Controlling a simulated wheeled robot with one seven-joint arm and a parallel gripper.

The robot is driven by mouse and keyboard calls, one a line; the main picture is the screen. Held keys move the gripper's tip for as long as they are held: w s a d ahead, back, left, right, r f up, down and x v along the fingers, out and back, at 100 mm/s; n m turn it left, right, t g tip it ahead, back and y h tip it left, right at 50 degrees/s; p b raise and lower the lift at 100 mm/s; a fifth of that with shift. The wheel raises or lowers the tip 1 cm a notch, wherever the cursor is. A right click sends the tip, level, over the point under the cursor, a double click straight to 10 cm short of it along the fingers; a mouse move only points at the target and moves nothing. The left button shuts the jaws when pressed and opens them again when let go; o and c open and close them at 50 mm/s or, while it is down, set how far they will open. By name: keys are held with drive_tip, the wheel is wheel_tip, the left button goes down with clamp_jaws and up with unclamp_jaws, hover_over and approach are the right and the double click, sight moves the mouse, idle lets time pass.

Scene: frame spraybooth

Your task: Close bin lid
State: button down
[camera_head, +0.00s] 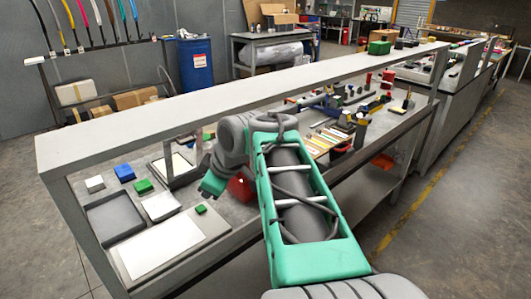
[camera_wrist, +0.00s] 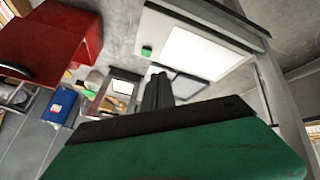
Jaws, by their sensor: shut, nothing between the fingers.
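A red box-like object (camera_head: 241,187), which may be the bin, sits on the bench and is partly hidden behind my arm. In the wrist view the red object (camera_wrist: 45,38) fills the upper left, with a dark curved edge or handle at its left. I cannot tell its lid apart or say whether it is open. My gripper (camera_head: 208,194) is just left of the red object, above the bench. In the wrist view its dark fingers (camera_wrist: 158,88) are together and empty, apart from the red object.
A white panel (camera_head: 160,247), a small green block (camera_head: 201,209) and a grey tray (camera_head: 114,217) lie to the left. Blue (camera_head: 124,172) and green (camera_head: 143,186) blocks stand behind. A long shelf (camera_head: 250,83) runs above the bench. Tools and parts crowd the right.

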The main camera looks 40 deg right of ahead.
drive_tip(key=d+r+n+t+b, duration=0.1)
drive_tip(key=d+r+n, duration=0.1)
drive_tip(key=d, duration=0.5)
drive_tip(key=d+r+n+t, duration=0.1)
drive_tip(key=d+r+n, duration=0.15)
drive_tip(key=d, duration=0.45)
drive_tip(key=s+d+r+n+t+h+b, duration=0.1)
drive_tip(key=s+d+n, duration=0.2)
drive_tip(key=d, duration=0.3)
drive_tip(key=s+d+r+n+b, duration=0.1)
drive_tip(key=s+d+n, duration=0.2)
drive_tip(key=s+d, duration=0.15)
drive_tip(key=w+f+p, duration=0.1)
drive_tip(key=w+f, duration=0.4)
drive_tip(key=w, duration=0.7)
drive_tip(key=shift+d+f, duration=0.25)
drive_tip(key=shift+d, duration=0.05)
drive_tip(key=w, duration=0.2)
drive_tip(key=w+r, duration=0.1)
drive_tip(key=w, duration=0.1)
drive_tip(key=shift+w+a, duration=0.1)
drive_tip(key=shift+w, duration=0.05)
